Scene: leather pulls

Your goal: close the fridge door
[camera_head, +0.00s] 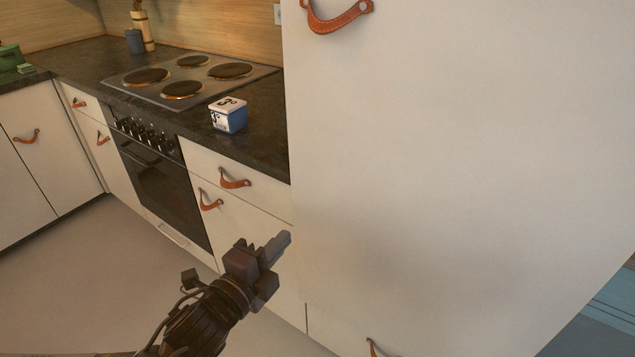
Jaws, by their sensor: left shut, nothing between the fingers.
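The fridge door (460,150) is a tall, plain white panel filling the right half of the view. A brown leather pull (338,18) hangs near its upper left. Part of another leather pull (371,347) shows at the bottom edge. I see no clear gap at the panel's left edge, and I cannot tell whether the door is fully shut. My left gripper (283,242) is shut and empty. In the picture its tip is close to the panel's lower left edge; I cannot tell whether it touches. My right gripper is not in view.
To the left is a dark counter (255,140) with a hob (190,76) and a blue-white box (228,115). Below are an oven (160,185) and white cabinets with leather pulls. Grey floor (90,285) is clear at lower left.

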